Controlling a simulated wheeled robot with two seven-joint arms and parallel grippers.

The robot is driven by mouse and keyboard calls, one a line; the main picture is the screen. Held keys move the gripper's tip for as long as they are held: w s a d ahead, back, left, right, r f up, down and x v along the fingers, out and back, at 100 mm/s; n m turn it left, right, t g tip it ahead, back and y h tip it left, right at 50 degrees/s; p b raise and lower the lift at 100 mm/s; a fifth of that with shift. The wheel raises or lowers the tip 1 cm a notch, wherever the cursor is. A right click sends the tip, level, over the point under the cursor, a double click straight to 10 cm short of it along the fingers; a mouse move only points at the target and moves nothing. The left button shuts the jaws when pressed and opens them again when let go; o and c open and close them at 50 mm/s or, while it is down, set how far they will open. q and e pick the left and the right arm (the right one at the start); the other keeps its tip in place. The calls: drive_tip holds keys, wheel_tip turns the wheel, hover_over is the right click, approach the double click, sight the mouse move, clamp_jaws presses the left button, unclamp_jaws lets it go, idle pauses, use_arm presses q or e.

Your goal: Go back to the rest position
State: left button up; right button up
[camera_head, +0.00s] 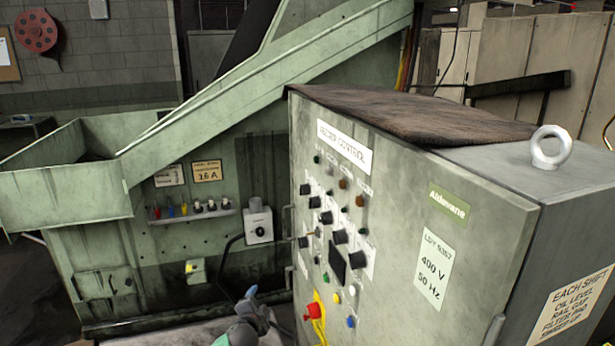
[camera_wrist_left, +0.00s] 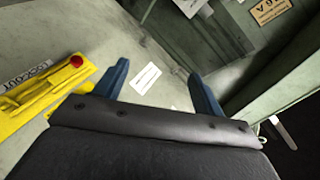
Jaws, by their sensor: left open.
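My left gripper (camera_head: 256,302) shows at the bottom of the head view, just left of the control cabinet (camera_head: 470,185). In the left wrist view its two blue fingers (camera_wrist_left: 160,82) stand wide apart with nothing held between them. It is apart from the cabinet's panel in the head view. My right gripper is in neither view.
The panel carries several knobs, a red mushroom button (camera_head: 313,311) on a yellow plate and a blue button (camera_head: 351,321). The red button (camera_wrist_left: 76,61) also shows in the left wrist view. A green machine with a chute (camera_head: 270,75) stands behind.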

use_arm(q)
drive_tip(key=s+r+n+g, duration=0.1)
drive_tip(key=s+n+g, duration=0.8)
drive_tip(key=s, duration=2.4)
drive_tip(key=s+f+g, duration=0.1)
drive_tip(key=s+f, duration=0.2)
drive_tip(key=s, duration=0.3)
drive_tip(key=s+f+n+g, duration=0.1)
drive_tip(key=s+f, duration=0.2)
drive_tip(key=s, duration=0.3)
drive_tip(key=s+f+g+p, duration=0.1)
drive_tip(key=s+f, duration=0.1)
drive_tip(key=s, duration=0.5)
drive_tip(key=shift+d+f+n+g, duration=0.3)
drive_tip(key=shift+d+f+n, duration=0.1)
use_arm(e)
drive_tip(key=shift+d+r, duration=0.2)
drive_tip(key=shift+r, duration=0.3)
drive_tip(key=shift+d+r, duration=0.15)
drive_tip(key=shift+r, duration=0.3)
